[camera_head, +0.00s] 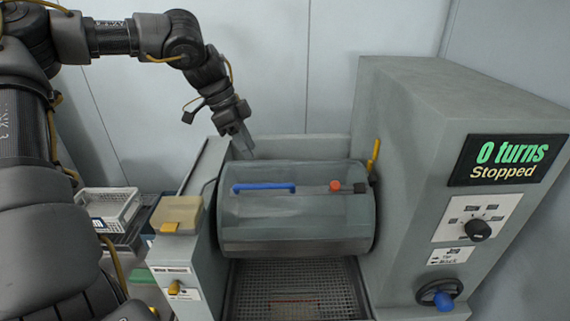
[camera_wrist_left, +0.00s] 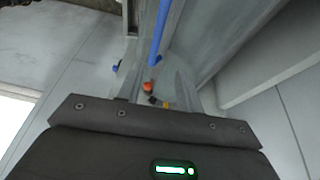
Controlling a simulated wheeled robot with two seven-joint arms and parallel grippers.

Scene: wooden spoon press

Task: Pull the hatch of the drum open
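The grey drum (camera_head: 295,222) lies horizontally in the machine. A hatch panel on its upper front carries a long blue handle (camera_head: 263,188) and, to the right, an orange-red knob (camera_head: 335,186). My left gripper (camera_head: 247,150) hangs above the back left part of the drum, behind the blue handle and apart from it. Its fingers point down; whether they are spread is unclear. In the left wrist view the blue handle (camera_wrist_left: 160,35) and orange knob (camera_wrist_left: 149,87) show beyond my gripper's dark housing. The hatch looks closed. My right gripper is not in view.
A grey cabinet (camera_head: 400,180) with a "0 turns / Stopped" display (camera_head: 508,159), a dial and a blue-knobbed wheel (camera_head: 437,295) stands at right. A yellow lever (camera_head: 374,155) rises by the drum's right end. A mesh grate (camera_head: 295,290) lies below. White baskets (camera_head: 108,208) stand left.

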